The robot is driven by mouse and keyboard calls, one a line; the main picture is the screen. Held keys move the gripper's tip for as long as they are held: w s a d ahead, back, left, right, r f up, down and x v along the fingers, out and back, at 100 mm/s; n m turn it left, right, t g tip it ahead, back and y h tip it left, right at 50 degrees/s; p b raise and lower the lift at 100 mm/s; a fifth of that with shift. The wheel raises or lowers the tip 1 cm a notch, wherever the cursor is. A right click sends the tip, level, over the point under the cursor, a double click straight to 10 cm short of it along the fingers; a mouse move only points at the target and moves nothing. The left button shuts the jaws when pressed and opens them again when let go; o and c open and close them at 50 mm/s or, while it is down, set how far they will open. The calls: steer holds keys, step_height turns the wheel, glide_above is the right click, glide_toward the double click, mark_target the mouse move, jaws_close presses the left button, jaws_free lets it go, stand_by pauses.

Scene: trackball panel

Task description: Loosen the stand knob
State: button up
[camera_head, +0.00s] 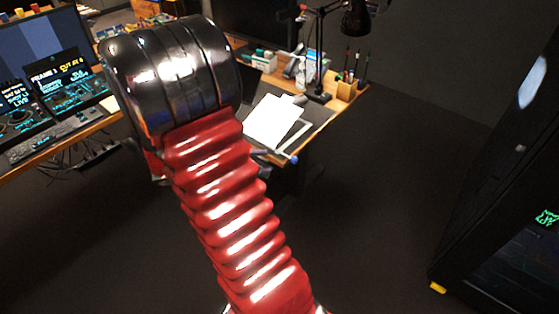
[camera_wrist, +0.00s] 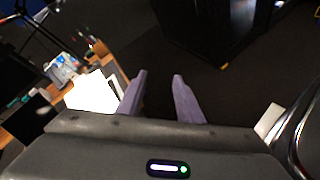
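I cannot make out the stand knob in either view. Control panels with lit displays (camera_head: 62,82) stand on the desk at the left of the head view; any knob there is too small to tell or hidden. My gripper (camera_wrist: 160,74) shows in the wrist view with its two purple fingers apart and nothing between them. It points over dark floor, to the right of a desk. In the head view my gripper is not visible, and my red and black arm covers the middle of the picture.
A desk with a bright white sheet (camera_head: 273,122), a black lamp (camera_head: 357,17) and a wooden pen holder (camera_head: 347,90) stands behind my arm. The sheet shows left in the wrist view (camera_wrist: 92,92). A tall dark cabinet (camera_head: 505,200) stands at right. Dark floor between is clear.

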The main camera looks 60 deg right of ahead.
steer(key=a+r+m+t+y, duration=0.1)
steer(key=a+r+t+y, duration=0.2)
steer(key=a, duration=0.8)
steer(key=a+r+m+t+y, duration=0.2)
steer(key=a+r+t+y, duration=0.2)
steer(key=a, duration=0.8)
steer(key=a+r+m+t+y, duration=0.2)
steer(key=a+r+t+y, duration=0.2)
steer(key=a, duration=0.8)
steer(key=shift+r+t, duration=0.6)
steer(key=shift+r, duration=0.35)
